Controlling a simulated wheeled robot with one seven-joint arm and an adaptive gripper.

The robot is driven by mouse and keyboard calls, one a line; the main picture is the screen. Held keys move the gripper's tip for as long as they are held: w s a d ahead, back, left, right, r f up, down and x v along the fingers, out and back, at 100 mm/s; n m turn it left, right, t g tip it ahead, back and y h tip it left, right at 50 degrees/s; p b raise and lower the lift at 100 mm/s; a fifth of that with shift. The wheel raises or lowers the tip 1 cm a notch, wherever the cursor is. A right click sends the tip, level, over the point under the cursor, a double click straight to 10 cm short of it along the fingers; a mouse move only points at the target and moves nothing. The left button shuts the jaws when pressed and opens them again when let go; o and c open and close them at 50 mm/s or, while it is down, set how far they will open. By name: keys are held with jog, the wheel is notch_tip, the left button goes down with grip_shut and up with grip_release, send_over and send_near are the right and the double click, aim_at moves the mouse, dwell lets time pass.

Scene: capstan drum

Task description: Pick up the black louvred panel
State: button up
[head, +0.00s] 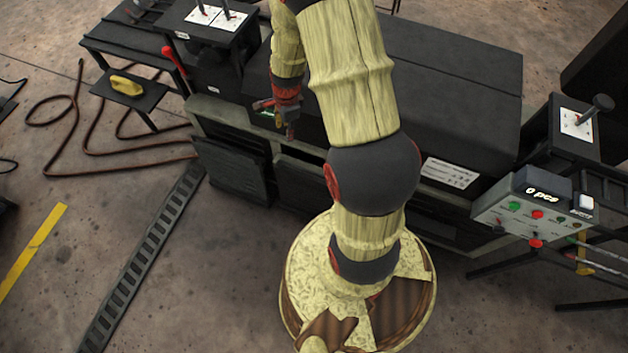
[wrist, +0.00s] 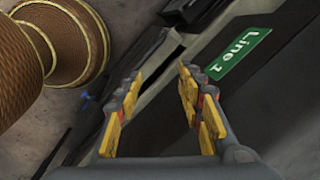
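The black louvred panel (head: 232,165) shows in the head view low on the front of the dark machine, left of my arm. It appears to sit upright against the machine's frame, with its slats facing outward. My gripper (head: 280,110) is above it and to the right, near the machine's upper front edge, apart from the panel. In the wrist view my gripper (wrist: 168,75) has its yellow-padded fingers spread, with nothing held between them. I cannot tell for sure which dark surface in the wrist view is the panel.
A green "Line 1" sign (wrist: 240,57) is on the machine beside the fingers. A small table with a yellow object (head: 126,85) and a brown hose (head: 75,122) are at left. A control box (head: 535,208) stands at right.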

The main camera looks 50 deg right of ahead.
jog(key=s+d+f+m+g, duration=0.1)
jog(key=s+d+f+m, duration=0.15)
jog(key=f, duration=0.45)
jog(key=s+d+f+m, duration=0.2)
jog(key=s+f+m, duration=0.15)
jog(key=f, duration=0.35)
jog(key=m, duration=0.3)
send_over(315, 179)
jog(key=shift+g+y, duration=0.4)
jog(key=f, duration=0.8)
jog(key=shift+w+d, duration=0.1)
jog(key=shift+d, duration=0.3)
jog(key=shift+s+a+f+b, duration=0.1)
jog(key=shift+a+f+b, duration=0.1)
jog(key=shift+f+b, duration=1.05)
jog(key=shift+s+a+f+b, duration=0.15)
jog(key=shift+f+b, duration=0.5)
jog(key=shift+f, duration=1.2)
jog(key=shift+r, duration=0.1)
jog(key=shift+c, duration=0.4)
grip_shut()
jog(key=shift+w, duration=0.15)
